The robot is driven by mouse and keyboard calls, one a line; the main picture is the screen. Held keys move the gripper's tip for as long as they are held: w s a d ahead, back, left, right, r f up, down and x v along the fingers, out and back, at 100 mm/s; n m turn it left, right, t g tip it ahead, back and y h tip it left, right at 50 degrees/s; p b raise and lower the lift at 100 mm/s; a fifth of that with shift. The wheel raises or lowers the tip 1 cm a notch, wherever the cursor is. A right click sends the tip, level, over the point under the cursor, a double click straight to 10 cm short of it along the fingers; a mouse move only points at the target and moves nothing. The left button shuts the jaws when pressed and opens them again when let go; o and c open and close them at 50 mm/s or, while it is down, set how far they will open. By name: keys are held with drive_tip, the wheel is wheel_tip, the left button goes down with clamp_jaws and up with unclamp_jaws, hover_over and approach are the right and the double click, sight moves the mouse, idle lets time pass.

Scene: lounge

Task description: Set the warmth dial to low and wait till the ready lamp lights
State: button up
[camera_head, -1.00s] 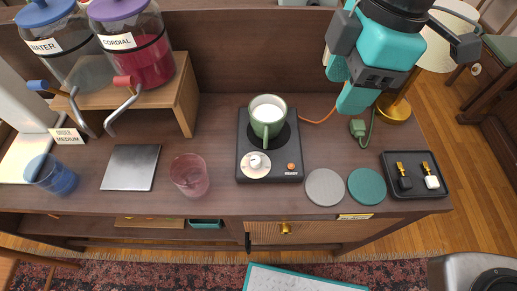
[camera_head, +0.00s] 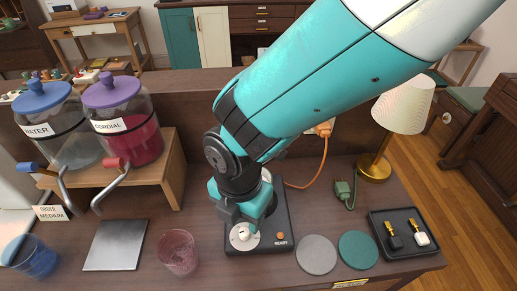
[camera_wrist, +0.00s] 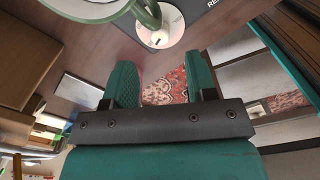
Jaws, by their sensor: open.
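The warmer (camera_head: 285,215) is a black plate on the wooden counter. Its white dial (camera_head: 243,234) sits on a pale disc at the front left, and it also shows in the wrist view (camera_wrist: 159,38). The small orange-brown ready lamp (camera_head: 280,236) is at the front right; I cannot tell whether it is lit. My gripper (camera_head: 240,215) is over the plate, just behind and above the dial. In the wrist view its teal fingers (camera_wrist: 160,68) are apart with nothing between them, and the dial lies just beyond their tips. The green mug (camera_wrist: 146,10) is mostly hidden by my arm in the head view.
A pink glass (camera_head: 178,252) and a metal plate (camera_head: 115,245) are to the left, below the water and cordial dispensers (camera_head: 127,125). Grey and green coasters (camera_head: 317,254) and a black tray (camera_head: 405,252) are to the right. A lamp (camera_head: 404,105) stands behind.

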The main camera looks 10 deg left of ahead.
sight(244, 231)
wheel_tip(244, 231, down, 6)
drive_tip(key=shift+f, duration=0.1)
drive_tip(key=c, duration=0.9)
drive_tip(key=shift+m, duration=1.6)
drive_tip(key=shift+c, duration=0.2)
drive_tip(key=o, duration=0.9)
drive_tip(key=shift+o, duration=0.2)
wheel_tip(244, 231, up, 18)
drive_tip(key=b, duration=0.1)
drive_tip(key=shift+f, duration=0.2)
